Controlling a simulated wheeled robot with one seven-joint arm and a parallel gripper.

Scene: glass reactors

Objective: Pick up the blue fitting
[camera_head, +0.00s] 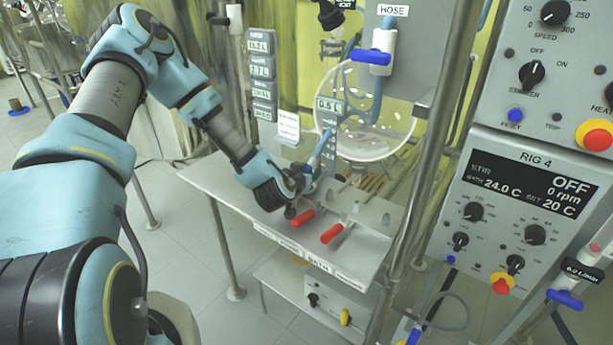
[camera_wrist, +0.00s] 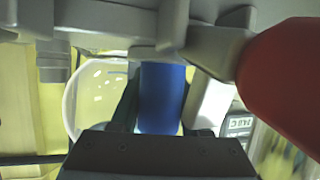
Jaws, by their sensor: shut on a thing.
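The blue fitting (camera_wrist: 161,98) shows in the wrist view as a blue cylinder between the two dark fingers of my gripper (camera_head: 303,178). My gripper is shut on it. Its upper end meets a grey metal part (camera_wrist: 150,25) there, and I cannot tell whether it is seated in it or free. In the head view my gripper is over the back part of the small grey bench, in front of the glass vessel. The fitting is hard to make out there among the blue hose and my wrist.
Two red-handled valves (camera_head: 332,233) lie at the bench (camera_head: 225,178) front, close to my gripper. The round glass vessel (camera_head: 352,140) stands behind. A steel post (camera_head: 437,125) and the rig control panel (camera_head: 517,205) are at the right. A blue-handled hose valve (camera_head: 371,57) hangs above.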

